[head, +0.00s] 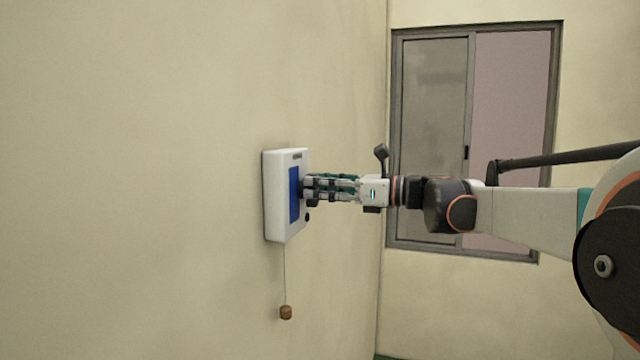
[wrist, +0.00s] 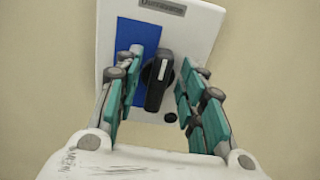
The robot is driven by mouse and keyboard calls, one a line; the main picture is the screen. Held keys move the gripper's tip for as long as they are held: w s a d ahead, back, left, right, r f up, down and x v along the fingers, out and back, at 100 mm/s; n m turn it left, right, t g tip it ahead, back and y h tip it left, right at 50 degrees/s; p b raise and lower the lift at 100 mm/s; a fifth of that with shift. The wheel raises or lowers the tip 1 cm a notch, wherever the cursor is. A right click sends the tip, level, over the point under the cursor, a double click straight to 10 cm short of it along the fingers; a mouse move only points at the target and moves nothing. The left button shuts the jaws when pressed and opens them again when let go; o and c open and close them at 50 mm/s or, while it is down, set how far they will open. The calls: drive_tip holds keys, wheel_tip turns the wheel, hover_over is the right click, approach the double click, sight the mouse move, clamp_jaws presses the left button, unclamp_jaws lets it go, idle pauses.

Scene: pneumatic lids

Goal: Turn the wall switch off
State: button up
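The wall switch (head: 277,215) is a white box on the wall with a blue panel and a label at its top. It also shows in the wrist view (wrist: 190,45). A black rotary knob (wrist: 155,92) sits on its face, its long handle close to upright in the wrist view and slightly tilted. My gripper (head: 306,188) reaches the box face from the right. In the wrist view my gripper (wrist: 161,63) has its fingers apart, one side left and one side right of the knob. Small gaps show on both sides. In the head view the fingers hide the knob.
A small black round button (wrist: 170,117) sits below and right of the knob. A cord with a brown bob (head: 286,312) hangs below the box. A window (head: 470,140) is in the far wall. The wall around the box is bare.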

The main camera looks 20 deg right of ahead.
drive_tip(key=shift+w+a, duration=0.1)
drive_tip(key=shift+c, duration=0.6)
clamp_jaws()
drive_tip(key=n+b, duration=0.1)
drive_tip(key=n, duration=0.3)
drive_tip(key=shift+s+a+f+n+b, duration=0.1)
drive_tip(key=shift+s+a+n+b, duration=0.1)
drive_tip(key=shift+n+b, duration=0.2)
drive_tip(key=shift+s+a+f+n+b, duration=0.15)
drive_tip(key=shift+n+b, duration=0.3)
drive_tip(key=shift+n, duration=1.75)
drive_tip(key=shift+s+d+f+n+b, duration=0.15)
drive_tip(key=shift+n+b, duration=0.25)
drive_tip(key=shift+n, duration=1.8)
drive_tip(key=shift+a+f+n+b, duration=0.2)
drive_tip(key=shift+n+b, duration=0.25)
drive_tip(key=shift+n, duration=1.75)
